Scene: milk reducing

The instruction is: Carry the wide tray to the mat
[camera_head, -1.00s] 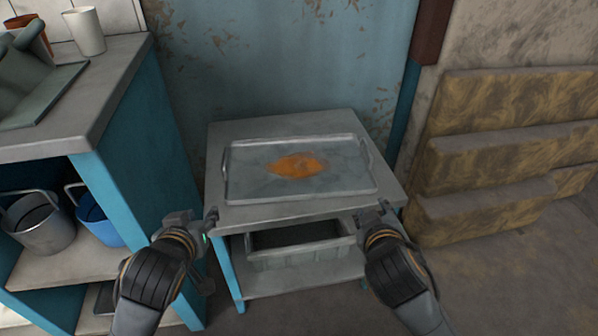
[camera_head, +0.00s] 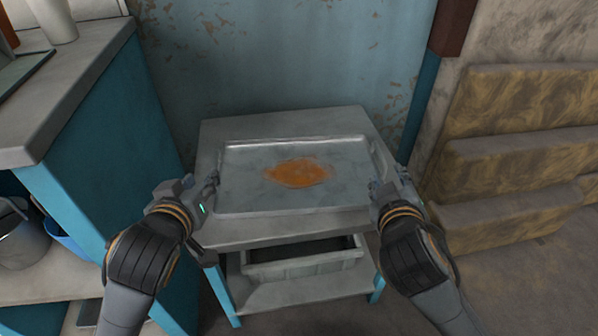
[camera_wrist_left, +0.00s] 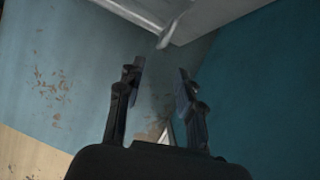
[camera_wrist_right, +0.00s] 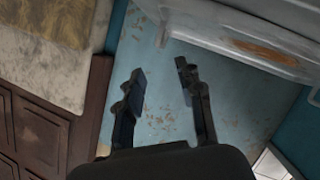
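The wide tray (camera_head: 245,200) is a shallow grey metal tray with an orange-brown stain in its middle. It lies flat on a small table with a grey top and blue legs. In the left wrist view part of the tray (camera_wrist_left: 172,28) shows at the top; in the right wrist view its edge (camera_wrist_right: 230,50) shows at the upper right. My left gripper (camera_head: 212,182) is at the tray's left side, fingers apart and empty. My right gripper (camera_head: 388,184) is at its right side, also open and empty. I cannot make out the mat.
A grey bin (camera_head: 300,262) sits on the shelf below the table top (camera_head: 285,122). A blue cabinet (camera_head: 90,180) with a grey top stands close on the left, with a bucket (camera_head: 22,240) inside. Stacked yellowish-brown blocks (camera_head: 510,155) stand on the right.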

